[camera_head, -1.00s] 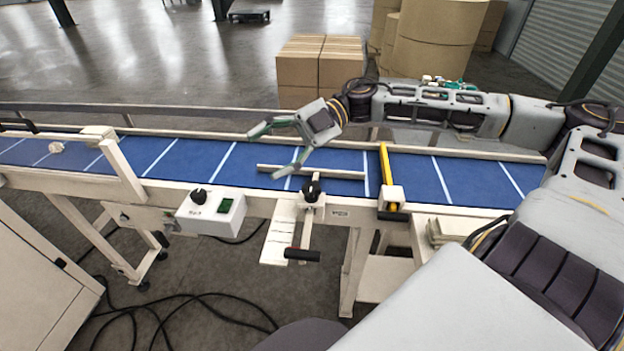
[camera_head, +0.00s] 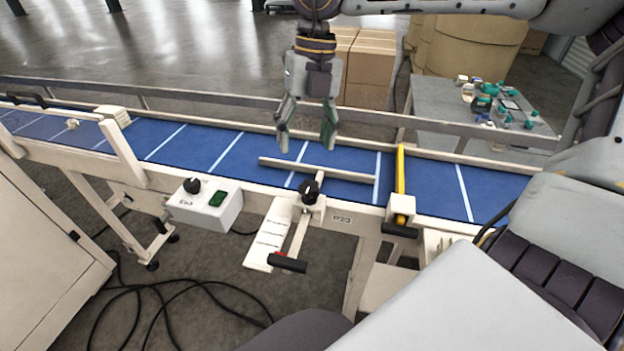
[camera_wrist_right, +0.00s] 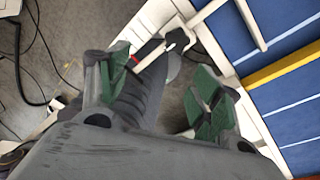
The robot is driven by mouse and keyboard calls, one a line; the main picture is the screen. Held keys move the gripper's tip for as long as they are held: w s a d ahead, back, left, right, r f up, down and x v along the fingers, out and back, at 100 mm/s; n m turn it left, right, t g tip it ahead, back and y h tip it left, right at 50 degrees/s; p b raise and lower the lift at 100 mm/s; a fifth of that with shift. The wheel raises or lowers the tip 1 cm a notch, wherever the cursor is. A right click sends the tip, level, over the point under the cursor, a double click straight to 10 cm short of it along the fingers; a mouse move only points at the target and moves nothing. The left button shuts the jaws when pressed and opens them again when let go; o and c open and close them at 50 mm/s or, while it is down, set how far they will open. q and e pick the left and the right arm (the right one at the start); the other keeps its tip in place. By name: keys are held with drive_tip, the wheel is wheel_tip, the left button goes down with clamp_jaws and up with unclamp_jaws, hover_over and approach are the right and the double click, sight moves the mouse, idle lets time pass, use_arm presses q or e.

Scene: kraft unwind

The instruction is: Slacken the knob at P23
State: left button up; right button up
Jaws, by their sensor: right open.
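The black knob (camera_head: 309,192) sits on a clamp at the belt's near rail, just left of the P23 label (camera_head: 342,219). A pale arm runs from the clamp down to a black handle (camera_head: 287,262) with a bit of red beside it. My right gripper (camera_head: 307,138) points down above the blue belt, behind and above the knob, apart from it. Its green fingers are spread with nothing between them. My left gripper is not in view.
A pale guide bar (camera_head: 317,170) lies along the belt below my right gripper. A yellow bar (camera_head: 401,172) crosses the belt to the right. A control box (camera_head: 205,206) with a black dial is on the left. Cables lie on the floor.

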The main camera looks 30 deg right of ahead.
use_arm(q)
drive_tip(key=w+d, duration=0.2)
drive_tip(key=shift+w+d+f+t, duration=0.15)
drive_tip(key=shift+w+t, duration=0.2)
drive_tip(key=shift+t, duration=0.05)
use_arm(e)
drive_tip(key=shift+w+d+r+n+h, duration=0.35)
drive_tip(key=shift+d+h, duration=0.1)
drive_tip(key=shift+h, duration=0.55)
drive_tip(key=shift+f, duration=0.1)
hover_over(309, 185)
wheel_tip(309, 185, down, 8)
drive_tip(key=shift+f, duration=0.25)
wheel_tip(309, 185, down, 2)
drive_tip(key=shift+f+p, duration=0.25)
drive_tip(key=shift+p, duration=0.1)
drive_tip(key=shift+w+f, duration=0.1)
drive_tip(key=shift+f, duration=1.15)
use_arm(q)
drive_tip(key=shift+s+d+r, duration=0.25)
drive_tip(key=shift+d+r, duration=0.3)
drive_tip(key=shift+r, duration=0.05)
